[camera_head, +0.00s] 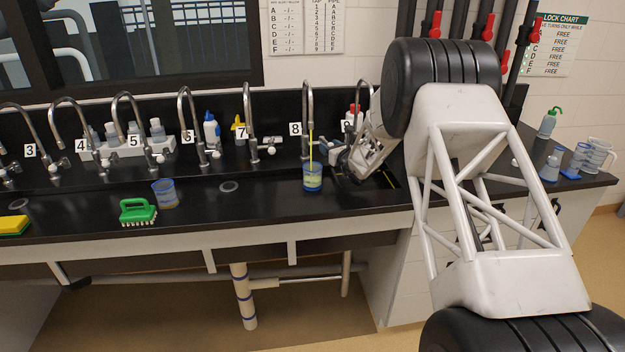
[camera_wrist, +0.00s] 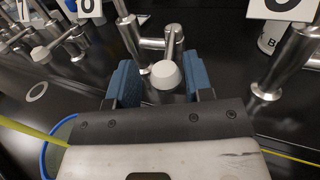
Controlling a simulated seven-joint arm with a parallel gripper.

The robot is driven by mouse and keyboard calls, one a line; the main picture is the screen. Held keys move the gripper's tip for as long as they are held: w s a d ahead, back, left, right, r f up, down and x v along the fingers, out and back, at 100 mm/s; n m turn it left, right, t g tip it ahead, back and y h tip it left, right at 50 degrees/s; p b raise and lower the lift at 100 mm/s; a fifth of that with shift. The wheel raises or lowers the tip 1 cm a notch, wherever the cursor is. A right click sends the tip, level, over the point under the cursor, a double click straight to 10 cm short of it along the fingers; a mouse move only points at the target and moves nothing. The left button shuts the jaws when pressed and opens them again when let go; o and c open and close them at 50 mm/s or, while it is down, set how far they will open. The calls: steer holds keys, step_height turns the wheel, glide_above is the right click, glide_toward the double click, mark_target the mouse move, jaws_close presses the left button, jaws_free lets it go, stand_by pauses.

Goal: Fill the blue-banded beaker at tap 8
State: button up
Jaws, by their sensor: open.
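The blue-banded beaker (camera_head: 313,184) stands upright on the counter under the spout of tap 8 (camera_head: 306,103). A thin yellow stream (camera_head: 310,146) runs from the spout into it; the liquid level is hard to read. In the wrist view the beaker's blue rim (camera_wrist: 44,150) and the yellow stream (camera_wrist: 32,134) show at the lower left. My gripper (camera_head: 342,160) is just right of the beaker at tap 8's valve. In the wrist view my gripper (camera_wrist: 160,84) is open, its blue fingers on either side of the white valve knob (camera_wrist: 167,74).
A green brush (camera_head: 138,211) and another beaker (camera_head: 165,194) stand on the counter to the left. Tap 7 (camera_head: 248,125) is left of tap 8. Several vessels, including a jug (camera_head: 598,154), stand at the far right.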

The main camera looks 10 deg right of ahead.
steer(key=shift+a, duration=0.1)
steer(key=shift+s+a, duration=0.2)
steer(key=shift+a, duration=0.5)
steer(key=shift+w+d, duration=0.1)
steer(key=shift+d, duration=0.1)
steer(key=shift+v, duration=3.5)
